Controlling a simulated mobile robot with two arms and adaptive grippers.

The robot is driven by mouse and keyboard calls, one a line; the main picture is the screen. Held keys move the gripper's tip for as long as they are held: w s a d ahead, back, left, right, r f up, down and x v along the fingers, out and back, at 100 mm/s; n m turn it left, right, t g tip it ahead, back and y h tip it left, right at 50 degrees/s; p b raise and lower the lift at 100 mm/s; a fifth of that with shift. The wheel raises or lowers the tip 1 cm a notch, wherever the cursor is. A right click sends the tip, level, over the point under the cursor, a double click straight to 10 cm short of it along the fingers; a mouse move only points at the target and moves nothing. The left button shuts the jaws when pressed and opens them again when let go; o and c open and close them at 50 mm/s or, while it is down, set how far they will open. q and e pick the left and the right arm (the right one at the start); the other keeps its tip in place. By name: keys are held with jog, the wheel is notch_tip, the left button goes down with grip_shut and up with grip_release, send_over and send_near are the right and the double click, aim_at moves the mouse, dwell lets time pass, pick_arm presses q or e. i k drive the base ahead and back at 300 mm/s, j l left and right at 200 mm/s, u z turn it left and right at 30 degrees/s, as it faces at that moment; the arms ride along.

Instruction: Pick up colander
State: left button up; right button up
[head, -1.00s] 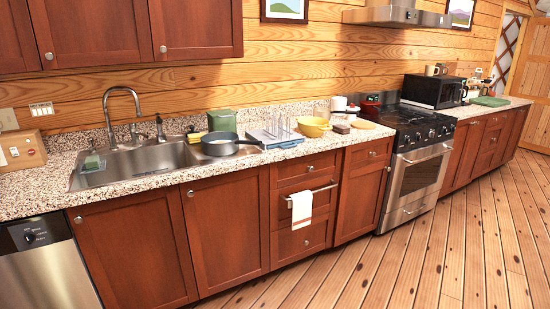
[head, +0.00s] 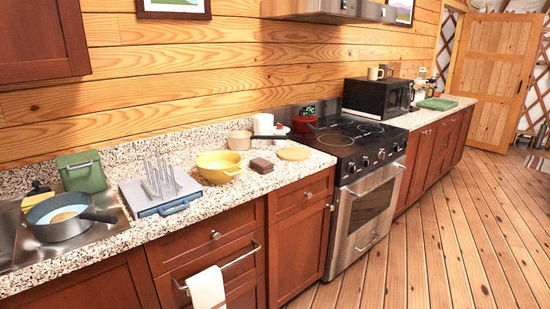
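A yellow colander (head: 219,166) with a small handle on its right side sits upright on the speckled counter, between the dish rack and a small brown block. It appears empty, though its inside is only partly visible. Neither of my grippers shows in the head view.
Left of the colander are a dish rack (head: 160,190), a green bin (head: 82,171) and a grey pan (head: 60,216) by the sink. A saucepan (head: 240,140), brown block (head: 261,166) and round board (head: 293,153) are close on its right. The stove (head: 350,150) stands further right. The floor (head: 440,230) is clear.

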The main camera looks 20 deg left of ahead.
aim_at(219, 167)
jog(key=i+l+u, duration=0.15)
jog(key=i, duration=0.35)
jog(key=i+u, duration=0.15)
jog(key=i, duration=0.35)
jog(key=i+l+u, duration=0.1)
jog(key=i+l, duration=0.15)
jog(key=i, duration=0.25)
jog(key=i+l+u, duration=0.15)
jog(key=i, duration=0.3)
